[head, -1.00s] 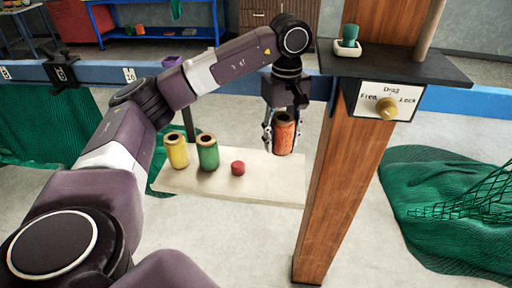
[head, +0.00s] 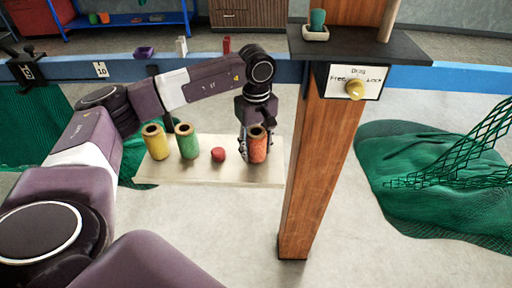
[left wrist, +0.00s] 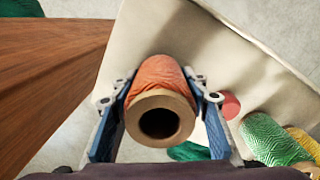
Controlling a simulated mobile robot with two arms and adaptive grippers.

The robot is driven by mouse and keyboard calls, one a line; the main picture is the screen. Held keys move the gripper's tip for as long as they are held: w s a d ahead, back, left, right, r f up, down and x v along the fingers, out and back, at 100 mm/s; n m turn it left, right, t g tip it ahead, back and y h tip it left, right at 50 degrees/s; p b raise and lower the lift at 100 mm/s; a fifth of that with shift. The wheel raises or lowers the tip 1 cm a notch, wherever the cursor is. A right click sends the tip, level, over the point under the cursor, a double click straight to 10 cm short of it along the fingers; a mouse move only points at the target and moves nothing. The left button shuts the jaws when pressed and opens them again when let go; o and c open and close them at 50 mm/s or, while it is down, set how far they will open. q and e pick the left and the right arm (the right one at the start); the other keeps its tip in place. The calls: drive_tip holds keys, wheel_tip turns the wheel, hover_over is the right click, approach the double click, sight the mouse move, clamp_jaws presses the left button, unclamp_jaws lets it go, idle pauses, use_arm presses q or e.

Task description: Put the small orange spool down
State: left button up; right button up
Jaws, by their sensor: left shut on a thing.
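The small orange spool (head: 257,146) is upright between the fingers of my left gripper (head: 252,150), at the right end of the pale board. In the left wrist view the orange spool (left wrist: 158,98) shows its hollow brown end toward the camera, with a blue-padded finger on each side. My left gripper (left wrist: 158,115) is shut on it. The spool's base appears at the board's surface, but I cannot tell whether it touches. My right gripper is not in view.
On the pale board (head: 215,175) stand a yellow spool (head: 156,143), a green spool (head: 187,141) and a small red object (head: 218,155). A wooden post (head: 312,170) rises just right of the board. A green net (head: 420,190) lies on the floor at right.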

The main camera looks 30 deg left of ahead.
use_arm(q)
drive_tip(key=o, duration=1.2)
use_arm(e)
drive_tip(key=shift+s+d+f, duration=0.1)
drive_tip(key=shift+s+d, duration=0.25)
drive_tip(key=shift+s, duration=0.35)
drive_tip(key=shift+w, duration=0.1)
use_arm(q)
drive_tip(key=shift+r, duration=0.25)
wheel_tip(320, 180, up, 12)
drive_tip(key=b, duration=0.2)
drive_tip(key=shift+f, duration=0.15)
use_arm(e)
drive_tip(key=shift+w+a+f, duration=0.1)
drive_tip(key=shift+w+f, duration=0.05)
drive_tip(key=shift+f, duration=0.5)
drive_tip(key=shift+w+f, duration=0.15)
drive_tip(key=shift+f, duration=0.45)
